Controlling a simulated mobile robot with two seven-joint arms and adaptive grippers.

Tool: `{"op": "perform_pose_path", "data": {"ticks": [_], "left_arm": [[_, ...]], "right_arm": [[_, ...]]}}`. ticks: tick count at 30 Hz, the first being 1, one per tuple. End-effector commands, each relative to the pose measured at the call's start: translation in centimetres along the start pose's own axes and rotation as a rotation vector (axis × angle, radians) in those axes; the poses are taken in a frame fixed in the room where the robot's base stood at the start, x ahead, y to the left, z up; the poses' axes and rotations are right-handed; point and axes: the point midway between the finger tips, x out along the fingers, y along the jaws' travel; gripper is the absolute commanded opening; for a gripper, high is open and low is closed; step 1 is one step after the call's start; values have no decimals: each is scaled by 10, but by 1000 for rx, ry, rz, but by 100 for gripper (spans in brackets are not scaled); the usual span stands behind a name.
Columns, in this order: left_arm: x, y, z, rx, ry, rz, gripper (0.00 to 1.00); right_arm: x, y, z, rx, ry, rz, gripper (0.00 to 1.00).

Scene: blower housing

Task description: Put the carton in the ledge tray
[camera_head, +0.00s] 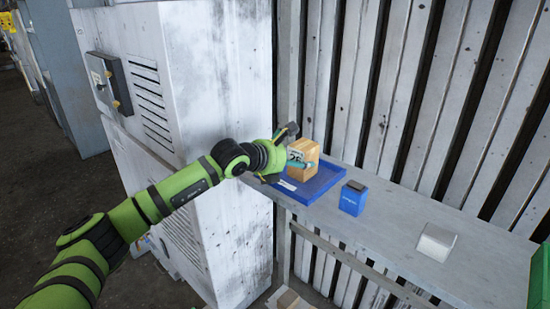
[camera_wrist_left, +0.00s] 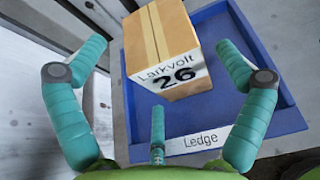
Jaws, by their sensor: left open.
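The carton (camera_head: 303,155) is a small brown box with a white label reading Larkvolt 26; it also shows in the left wrist view (camera_wrist_left: 158,40). It sits in the blue ledge tray (camera_head: 320,182), whose front rim has a label reading Ledge, seen too in the left wrist view (camera_wrist_left: 285,118). My left gripper (camera_head: 295,150) is open, with its teal fingers around the near part of the carton. In the left wrist view the fingers (camera_wrist_left: 160,65) stand apart from the carton's sides. The tray's back left part is hidden by the gripper and carton. My right gripper is not in view.
A blue box (camera_head: 352,200) with a dark top stands on the grey shelf (camera_head: 395,225) right of the tray. A white box (camera_head: 436,241) lies further right. A green object (camera_head: 540,275) is at the right edge. A tall grey cabinet (camera_head: 205,80) stands left of the shelf.

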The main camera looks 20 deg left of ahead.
Motion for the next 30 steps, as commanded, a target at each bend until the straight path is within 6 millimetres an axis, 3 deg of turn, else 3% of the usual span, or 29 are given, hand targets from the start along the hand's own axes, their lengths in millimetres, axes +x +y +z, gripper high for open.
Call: {"op": "perform_pose_path", "data": {"ticks": [9, 15, 30], "left_arm": [[-62, 1, -3, 4, 0, 3, 100], [-87, 0, -1, 2, -1, 2, 100], [-92, 0, 0, 1, -1, 1, 100]], "right_arm": [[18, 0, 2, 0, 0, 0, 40], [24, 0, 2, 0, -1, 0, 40], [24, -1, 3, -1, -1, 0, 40]]}}
